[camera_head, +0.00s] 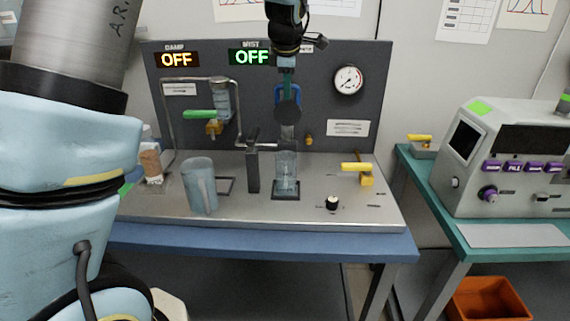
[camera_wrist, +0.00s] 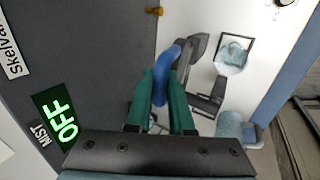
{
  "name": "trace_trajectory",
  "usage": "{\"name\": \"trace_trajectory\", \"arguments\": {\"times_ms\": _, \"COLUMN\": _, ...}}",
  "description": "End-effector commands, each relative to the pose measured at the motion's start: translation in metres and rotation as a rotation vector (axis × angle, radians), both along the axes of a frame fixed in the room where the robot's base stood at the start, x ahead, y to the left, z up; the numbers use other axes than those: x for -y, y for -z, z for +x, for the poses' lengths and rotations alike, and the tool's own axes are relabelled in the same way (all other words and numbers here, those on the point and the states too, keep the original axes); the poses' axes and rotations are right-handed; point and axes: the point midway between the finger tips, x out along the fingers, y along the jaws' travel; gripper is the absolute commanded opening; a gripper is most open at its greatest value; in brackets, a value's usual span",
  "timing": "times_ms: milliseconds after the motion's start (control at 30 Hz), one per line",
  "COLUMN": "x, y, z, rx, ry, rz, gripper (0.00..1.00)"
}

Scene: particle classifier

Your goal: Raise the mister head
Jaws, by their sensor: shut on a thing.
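The mister head (camera_head: 287,112) shows in the head view as a dark round piece with a blue loop handle (camera_head: 277,93), in front of the grey back panel. It hangs above a clear beaker (camera_head: 287,172) on a dark square pad, with a gap between. My gripper (camera_head: 288,78) comes down from above with its green fingers at the handle. In the wrist view my gripper (camera_wrist: 165,98) is shut on the blue handle (camera_wrist: 165,66), which stands between the fingers. The dark arm of the mister head (camera_wrist: 195,50) shows beyond it. The fingers hide part of the handle.
A clear pitcher (camera_head: 200,187) stands left of a dark post (camera_head: 253,168) on the bench top. Yellow valve (camera_head: 357,168) and black knob (camera_head: 332,203) are at right. Signs for damp (camera_head: 177,60) and mist (camera_head: 250,57) read OFF. A gauge (camera_head: 348,81) is on the panel.

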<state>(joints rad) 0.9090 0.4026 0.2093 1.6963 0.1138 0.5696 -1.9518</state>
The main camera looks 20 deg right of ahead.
Motion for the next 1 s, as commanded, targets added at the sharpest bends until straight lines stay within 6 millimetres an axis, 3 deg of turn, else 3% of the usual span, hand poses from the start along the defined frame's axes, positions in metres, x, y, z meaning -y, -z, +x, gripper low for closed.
{"name": "trace_trajectory", "arguments": {"times_ms": 533, "x": 0.004, "y": 0.002, "z": 0.009, "rx": 0.018, "ry": 0.000, "rz": -0.007, "gripper": 0.00}}
{"name": "trace_trajectory", "arguments": {"times_ms": 1000, "x": 0.013, "y": 0.003, "z": 0.029, "rx": 0.060, "ry": -0.001, "rz": -0.026, "gripper": 0.00}}
